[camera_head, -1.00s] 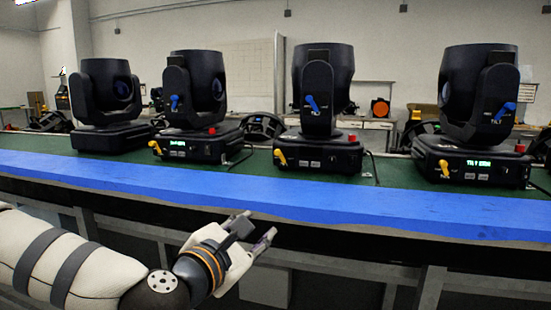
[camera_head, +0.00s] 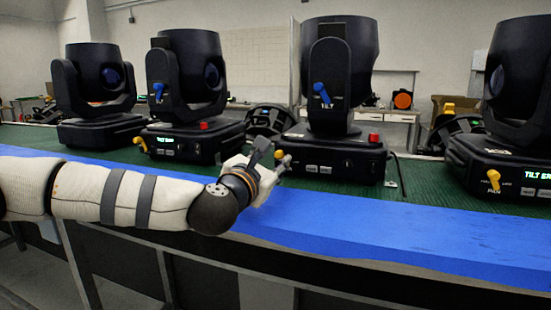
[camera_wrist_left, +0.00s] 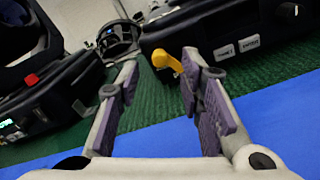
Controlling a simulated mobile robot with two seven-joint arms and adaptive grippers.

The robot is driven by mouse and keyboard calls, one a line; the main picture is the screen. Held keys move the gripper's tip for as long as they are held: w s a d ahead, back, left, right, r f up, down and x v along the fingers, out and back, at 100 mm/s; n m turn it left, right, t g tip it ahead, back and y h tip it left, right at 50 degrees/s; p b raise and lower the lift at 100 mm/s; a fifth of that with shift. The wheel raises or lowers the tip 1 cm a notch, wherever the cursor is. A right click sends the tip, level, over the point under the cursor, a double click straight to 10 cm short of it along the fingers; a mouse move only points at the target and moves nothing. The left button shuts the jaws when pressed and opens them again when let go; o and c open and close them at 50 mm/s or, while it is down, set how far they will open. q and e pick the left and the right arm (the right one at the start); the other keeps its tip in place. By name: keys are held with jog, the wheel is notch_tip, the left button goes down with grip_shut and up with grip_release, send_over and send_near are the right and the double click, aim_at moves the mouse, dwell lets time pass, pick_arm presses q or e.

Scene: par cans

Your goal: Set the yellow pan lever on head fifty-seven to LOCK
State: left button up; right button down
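Several black moving heads stand in a row. My left gripper (camera_head: 273,156) is in front of the left part of the third head's base (camera_head: 340,160). In the left wrist view, the yellow pan lever (camera_wrist_left: 165,60) on that base shows just beyond the fingertips, its knob to the left. The right finger overlaps its other end; contact cannot be told. The left gripper (camera_wrist_left: 158,75) is open, with nothing between its fingers. No head number is readable. The right gripper is out of view.
A blue tilt lever (camera_head: 321,92) is on the third head's arm. Other yellow levers show on the second head (camera_head: 141,144) and the rightmost head (camera_head: 493,179). A red part (camera_head: 374,137) sits on the third base. The blue table edge (camera_head: 400,232) is clear.

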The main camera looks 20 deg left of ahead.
aim_at(295, 154)
pick_arm(q)
jog(key=shift+w+d, duration=0.1)
jog(key=shift+w, duration=1.25)
grip_shut()
